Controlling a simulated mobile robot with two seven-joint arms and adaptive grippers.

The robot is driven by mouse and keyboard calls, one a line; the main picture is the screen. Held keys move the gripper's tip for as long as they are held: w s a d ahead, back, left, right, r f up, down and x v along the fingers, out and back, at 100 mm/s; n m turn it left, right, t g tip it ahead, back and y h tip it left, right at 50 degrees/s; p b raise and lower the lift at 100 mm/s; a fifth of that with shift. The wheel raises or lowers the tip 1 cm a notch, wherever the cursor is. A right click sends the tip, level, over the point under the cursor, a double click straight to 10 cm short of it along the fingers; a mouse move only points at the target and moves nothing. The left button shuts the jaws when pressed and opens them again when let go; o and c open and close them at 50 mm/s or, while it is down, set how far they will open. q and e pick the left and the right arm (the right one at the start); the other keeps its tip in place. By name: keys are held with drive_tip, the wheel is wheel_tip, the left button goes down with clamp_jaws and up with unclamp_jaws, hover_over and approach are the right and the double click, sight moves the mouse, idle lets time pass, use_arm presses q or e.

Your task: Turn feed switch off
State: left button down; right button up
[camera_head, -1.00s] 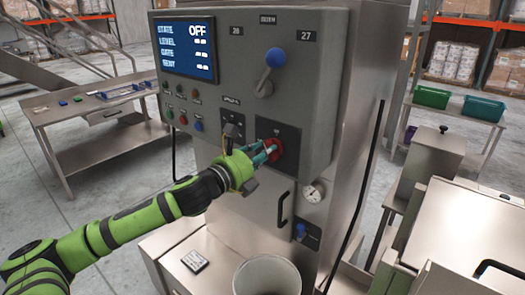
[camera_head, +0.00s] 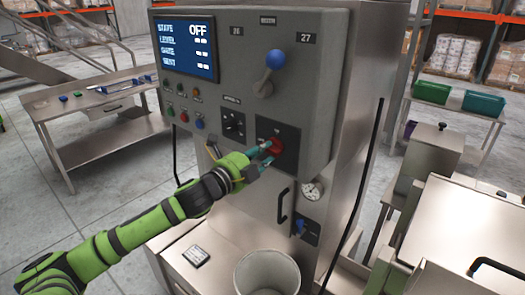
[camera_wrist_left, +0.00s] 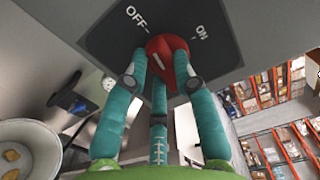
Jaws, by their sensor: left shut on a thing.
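The feed switch is a red knob (camera_head: 276,147) on a dark plate (camera_head: 291,151) at the lower right of the grey control panel. In the left wrist view the knob (camera_wrist_left: 172,58) sits below the printed words OFF, at left, and ON, at right. A pale mark shows on its face; which word it points at is hard to tell. My left gripper (camera_head: 267,151) has its teal fingers closed around the knob, and they also show in the left wrist view (camera_wrist_left: 163,84). The panel display (camera_head: 188,47) reads STATE OFF. My right gripper is not in view.
A blue-balled lever (camera_head: 275,58) stands above the knob, with a black selector dial (camera_head: 233,126) to its left. A door handle (camera_head: 283,205), a gauge (camera_head: 312,191) and a white bucket (camera_head: 267,272) are below. A steel bench (camera_head: 105,112) stands at left.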

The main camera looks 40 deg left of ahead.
use_arm(q)
drive_tip(key=shift+n, duration=0.8)
drive_tip(key=c, duration=1)
unclamp_jaws()
drive_tip(key=s, duration=0.8)
drive_tip(key=s+a, duration=0.1)
drive_tip(key=s, duration=0.3)
